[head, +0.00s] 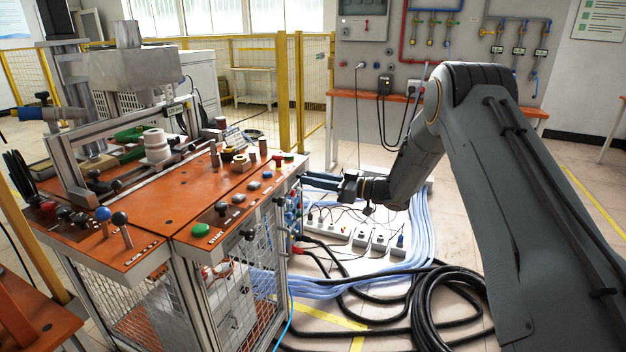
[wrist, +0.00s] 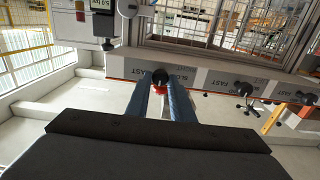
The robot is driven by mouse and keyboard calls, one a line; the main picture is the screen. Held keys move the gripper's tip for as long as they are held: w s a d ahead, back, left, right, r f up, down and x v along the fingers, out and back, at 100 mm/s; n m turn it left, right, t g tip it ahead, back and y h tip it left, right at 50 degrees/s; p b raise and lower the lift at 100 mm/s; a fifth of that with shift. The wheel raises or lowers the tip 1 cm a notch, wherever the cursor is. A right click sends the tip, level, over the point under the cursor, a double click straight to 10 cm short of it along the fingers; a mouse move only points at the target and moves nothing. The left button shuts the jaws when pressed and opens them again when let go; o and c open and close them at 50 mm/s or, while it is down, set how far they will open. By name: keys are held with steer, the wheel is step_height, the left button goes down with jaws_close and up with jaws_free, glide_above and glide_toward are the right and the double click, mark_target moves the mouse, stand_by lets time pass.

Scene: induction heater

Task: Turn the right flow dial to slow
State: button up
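In the wrist view a panel edge (wrist: 215,80) carries a row of black dials marked SLOW and FAST. One black dial (wrist: 160,75) lies straight ahead at my fingertips, with a red part just below it. Another dial (wrist: 243,88) and one more (wrist: 305,98) sit further right. My gripper (wrist: 160,84) has two blue fingers standing apart, their tips close to the first dial. I cannot tell if they touch it, nor the exact dial setting. In the head view my gripper (head: 304,180) reaches the machine's right side; the dials are not clear there.
The orange-topped machine (head: 215,188) with mesh sides stands at left in the head view. Power strips (head: 345,232), pale blue hoses (head: 420,240) and coiled black cables (head: 440,300) lie on the floor below my arm. A yellow fence (head: 290,90) stands behind.

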jaws_close()
steer(key=shift+n+b, duration=2.85)
steer(key=shift+n, duration=3.05)
steer(key=shift+s, duration=0.1)
steer(key=o, duration=0.7)
jaws_free()
